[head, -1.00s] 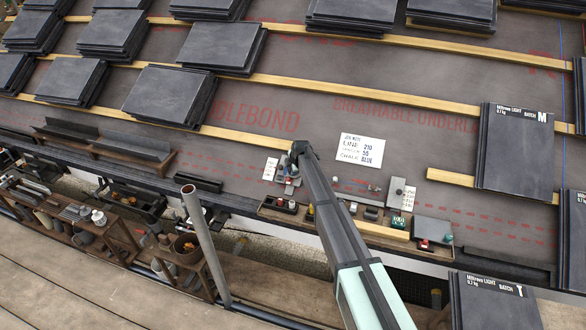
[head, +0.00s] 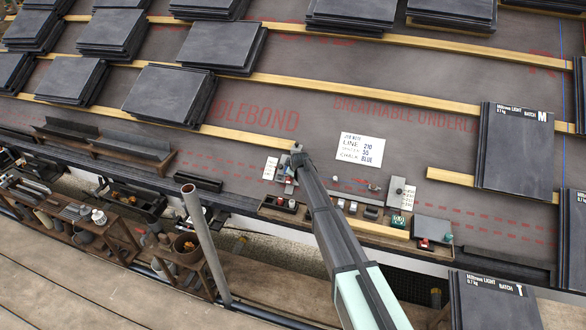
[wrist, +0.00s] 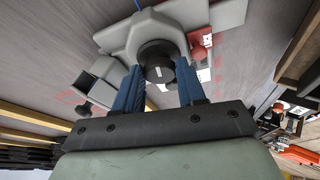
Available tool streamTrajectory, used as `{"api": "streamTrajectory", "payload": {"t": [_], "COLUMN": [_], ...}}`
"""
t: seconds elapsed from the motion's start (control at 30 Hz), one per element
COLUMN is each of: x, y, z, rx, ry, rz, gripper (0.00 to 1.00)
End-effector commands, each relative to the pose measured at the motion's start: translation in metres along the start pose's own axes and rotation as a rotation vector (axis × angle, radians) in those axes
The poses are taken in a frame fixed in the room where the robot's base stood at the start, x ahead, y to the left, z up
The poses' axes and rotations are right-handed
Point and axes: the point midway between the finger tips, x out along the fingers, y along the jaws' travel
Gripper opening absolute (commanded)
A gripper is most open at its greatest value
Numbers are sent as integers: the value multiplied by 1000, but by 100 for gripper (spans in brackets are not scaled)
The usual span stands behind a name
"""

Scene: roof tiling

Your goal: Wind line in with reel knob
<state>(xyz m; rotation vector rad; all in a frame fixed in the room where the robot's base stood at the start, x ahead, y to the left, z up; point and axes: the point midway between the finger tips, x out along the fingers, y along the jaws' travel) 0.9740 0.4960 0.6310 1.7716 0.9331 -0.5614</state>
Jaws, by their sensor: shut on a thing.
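The reel knob (wrist: 157,55) is a dark round knob with a small pale mark, in front of a light grey housing (wrist: 205,18) in the wrist view. My gripper (wrist: 158,75) has its two blue fingers on either side of the knob and is shut on it. In the head view my gripper (head: 296,155) is at the grey reel fitting (head: 281,172) at the left end of the tool row, and my arm hides part of it.
A job note (head: 361,149) lies on the grey underlay behind the tool row. A grey fitting (head: 397,189) stands at the row's right end. Slate stacks (head: 516,150) sit at right. A metal pole (head: 205,245) rises at front left. Timber battens (head: 250,137) cross the roof.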

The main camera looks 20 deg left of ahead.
Motion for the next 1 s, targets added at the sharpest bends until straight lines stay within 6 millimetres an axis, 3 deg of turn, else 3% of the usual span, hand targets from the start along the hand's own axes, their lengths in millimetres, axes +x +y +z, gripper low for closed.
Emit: {"api": "streamTrajectory", "payload": {"t": [1.0], "x": [1], "y": [-6], "z": [-2], "rx": [748], "ry": [-2], "rz": [270], "gripper": [10]}}
